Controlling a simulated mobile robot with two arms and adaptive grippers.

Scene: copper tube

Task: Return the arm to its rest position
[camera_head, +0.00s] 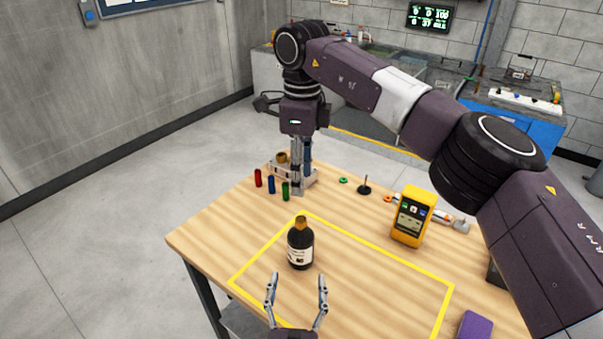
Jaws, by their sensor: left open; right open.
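My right arm reaches in from the right and bends down at the far side of the table. Its gripper (301,186) points down and is open, in front of a small grey rack (312,182). A copper-coloured piece (282,157) shows beside its fingers; whether it touches them I cannot tell. My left gripper (298,280) is open and empty at the bottom of the view, its fingers pointing away, just nearer than a dark bottle (300,250) with a copper-coloured cap. The bottle stands upright inside the yellow outline.
Red, blue (271,185) and green cylinders stand left of the rack on the wooden table (215,235). A yellow meter (411,216) stands right of the bottle. A purple block (475,326) lies at the near right. The marked area between bottle and meter is clear.

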